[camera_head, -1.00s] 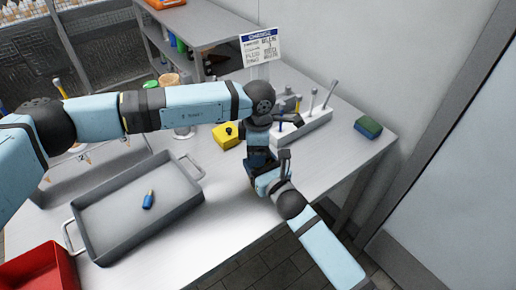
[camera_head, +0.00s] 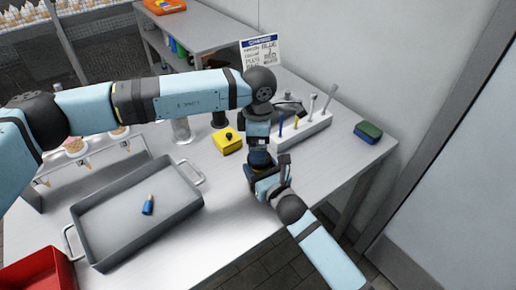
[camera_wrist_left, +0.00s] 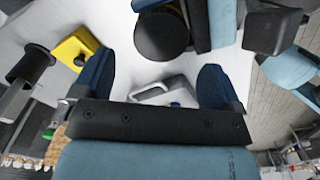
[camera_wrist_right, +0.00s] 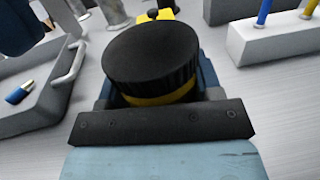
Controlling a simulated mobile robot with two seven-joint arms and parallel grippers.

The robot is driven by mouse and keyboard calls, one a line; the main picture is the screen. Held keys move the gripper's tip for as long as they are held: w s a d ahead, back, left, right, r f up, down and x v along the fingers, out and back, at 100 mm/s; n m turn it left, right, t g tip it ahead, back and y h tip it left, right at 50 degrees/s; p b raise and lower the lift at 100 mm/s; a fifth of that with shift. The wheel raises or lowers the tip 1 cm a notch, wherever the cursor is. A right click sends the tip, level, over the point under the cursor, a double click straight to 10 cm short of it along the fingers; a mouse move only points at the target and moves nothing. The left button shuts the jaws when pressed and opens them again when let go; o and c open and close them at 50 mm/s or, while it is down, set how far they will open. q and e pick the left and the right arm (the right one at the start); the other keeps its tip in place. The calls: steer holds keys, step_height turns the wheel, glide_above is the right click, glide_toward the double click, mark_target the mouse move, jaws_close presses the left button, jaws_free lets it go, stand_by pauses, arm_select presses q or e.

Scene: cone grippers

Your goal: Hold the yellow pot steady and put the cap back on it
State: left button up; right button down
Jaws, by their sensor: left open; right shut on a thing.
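The black ribbed cap (camera_wrist_right: 150,58) sits over the yellow pot (camera_wrist_right: 168,97) in the right wrist view, with a yellow band showing just under its rim. I cannot tell if it is fully tightened. My right gripper (camera_wrist_right: 153,88) is shut on the pot, one finger on each side. The cap also shows as a dark disc in the left wrist view (camera_wrist_left: 162,36). My left gripper (camera_wrist_left: 158,82) is open and empty, fingers wide apart, apart from the cap. In the head view the arms mostly hide the pot.
A yellow block with a black knob (camera_head: 228,142) stands nearby. A grey tray (camera_head: 92,248) holds a small blue-and-yellow item (camera_head: 148,205). A white rack (camera_head: 305,133) holds upright tools. A green-and-blue sponge (camera_head: 368,132) lies at the right.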

mark_target(259, 170)
arm_select(q)
steer(key=shift+c, duration=0.4)
steer(key=n, duration=0.2)
steer(key=shift+d+r+n, duration=0.1)
steer(key=shift+r+n, duration=0.1)
steer(key=shift+n, duration=0.2)
steer(key=n, duration=0.4)
steer(key=shift+s+d+r, duration=0.1)
steer(key=shift+r, duration=0.15)
steer(key=n, duration=0.4)
steer(key=r+n, duration=0.1)
steer(key=n, duration=0.1)
steer(key=shift+d+n, duration=0.1)
steer(key=shift+n, duration=0.2)
steer(key=n, duration=0.6)
steer(key=shift+r+n, duration=0.3)
steer(key=shift+r, duration=0.05)
steer(key=n, duration=0.5)
steer(key=shift+r, duration=0.35)
steer(key=shift+f, duration=4.05)
